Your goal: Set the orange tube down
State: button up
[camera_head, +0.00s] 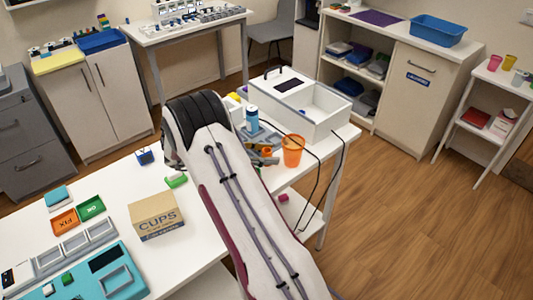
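My own white arm link with its black joint fills the middle of the view and hides part of the table behind it. I cannot make out my gripper or its fingertips. A small orange piece (266,150) shows just right of the arm among grey and teal items; I cannot tell whether it is the orange tube or whether anything holds it. An orange cup (293,151) stands upright beside it near the table's right end.
A white box with an open compartment (325,112) and a blue-and-white bottle (252,118) stand behind. Left of my arm are a cardboard CUPS box (157,216), green tray (91,208), orange tray (64,221) and teal panel (75,289). Dark cables hang at right.

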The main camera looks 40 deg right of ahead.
jog(key=shift+r, duration=0.15)
jog(key=shift+w+a+r, duration=0.1)
jog(key=shift+a, duration=0.05)
jog(key=v, duration=1.1)
jog(key=shift+w+a+r, duration=0.1)
jog(key=shift+w+a, duration=0.05)
jog(key=shift+a, duration=0.1)
dwell(0.3)
